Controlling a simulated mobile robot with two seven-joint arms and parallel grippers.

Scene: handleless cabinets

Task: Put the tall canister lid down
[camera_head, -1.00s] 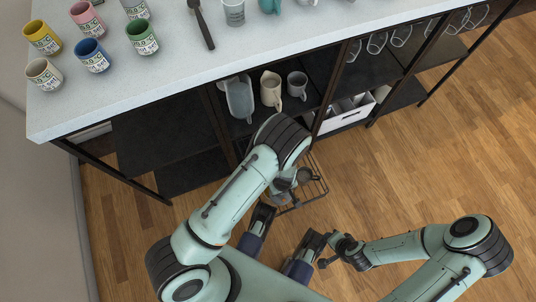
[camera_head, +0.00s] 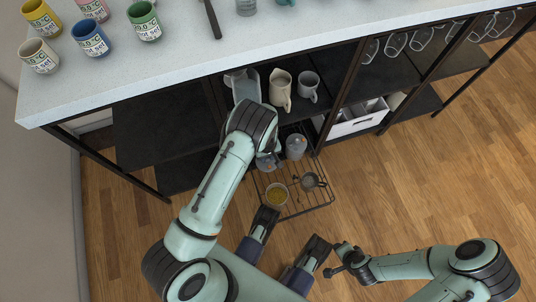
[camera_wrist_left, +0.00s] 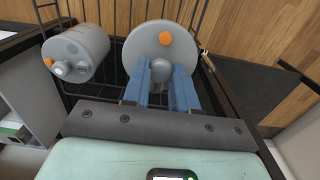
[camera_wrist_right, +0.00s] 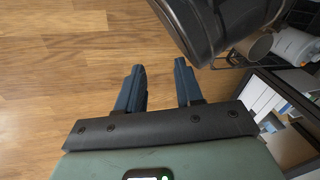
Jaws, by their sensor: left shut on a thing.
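My left gripper (camera_wrist_left: 160,82) is shut on the grey knob of a round grey lid (camera_wrist_left: 145,45) with an orange dot. In the head view the gripper and lid are mostly hidden behind my left forearm, over the back left of a pulled-out wire rack (camera_head: 322,206). An open canister (camera_head: 276,194) with yellowish contents stands in front of them on the rack. A grey closed canister (camera_head: 296,147) stands beside the gripper; a grey canister with a knob also shows in the left wrist view (camera_wrist_left: 80,50). My right gripper (camera_wrist_right: 160,85) is open and empty, above the floor.
A small dark metal item (camera_head: 312,180) lies on the rack's right side. Pitchers (camera_head: 280,88) and a mug (camera_head: 308,84) stand on the shelf behind. A white bin (camera_head: 355,122) is at the right. Labelled cups (camera_head: 90,38) stand on the worktop above.

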